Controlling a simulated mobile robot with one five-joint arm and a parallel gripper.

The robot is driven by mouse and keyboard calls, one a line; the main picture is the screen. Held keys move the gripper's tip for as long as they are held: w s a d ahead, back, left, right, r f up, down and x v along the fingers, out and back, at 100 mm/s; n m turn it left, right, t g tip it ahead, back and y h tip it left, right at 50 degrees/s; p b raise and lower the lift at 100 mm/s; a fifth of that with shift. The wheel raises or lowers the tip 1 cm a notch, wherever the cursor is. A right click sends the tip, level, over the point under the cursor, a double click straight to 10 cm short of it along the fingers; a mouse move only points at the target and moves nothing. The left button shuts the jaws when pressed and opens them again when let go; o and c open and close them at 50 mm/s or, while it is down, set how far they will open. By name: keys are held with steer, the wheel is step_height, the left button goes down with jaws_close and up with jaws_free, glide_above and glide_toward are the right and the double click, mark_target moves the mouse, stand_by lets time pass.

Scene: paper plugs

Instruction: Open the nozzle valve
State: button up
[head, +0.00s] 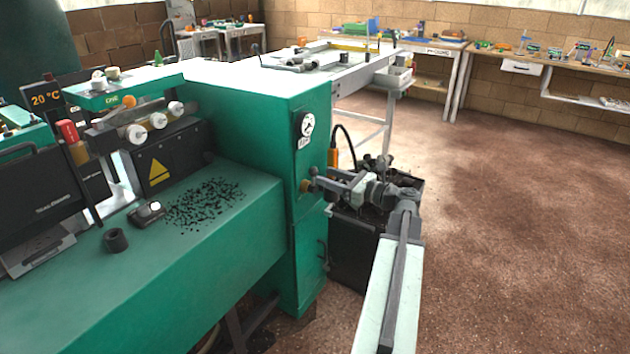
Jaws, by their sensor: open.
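A small brass-coloured knob (305,186) sits on the right end face of the green machine (270,112), below a round white gauge (307,124). It looks like the nozzle valve, but no readable label confirms this. My gripper (317,184) is at the knob, coming from the right, with its jaws pointing left. The jaws look small and partly overlap the knob's right side. I cannot tell whether they touch it or are around it. The jaws are open. The knob's turned position is too small to read.
A dark bin (352,250) stands on the floor behind my arm, beside the machine. An orange tool with a black cable (333,158) hangs near the gripper. Dark scraps (205,203) and a black ring (116,240) lie on the machine's bed. The brown floor to the right is clear.

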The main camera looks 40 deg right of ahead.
mark_target(317, 173)
steer(key=shift+w, duration=0.1)
steer(key=x, duration=0.4)
stand_by(0.4)
steer(key=c, duration=0.9)
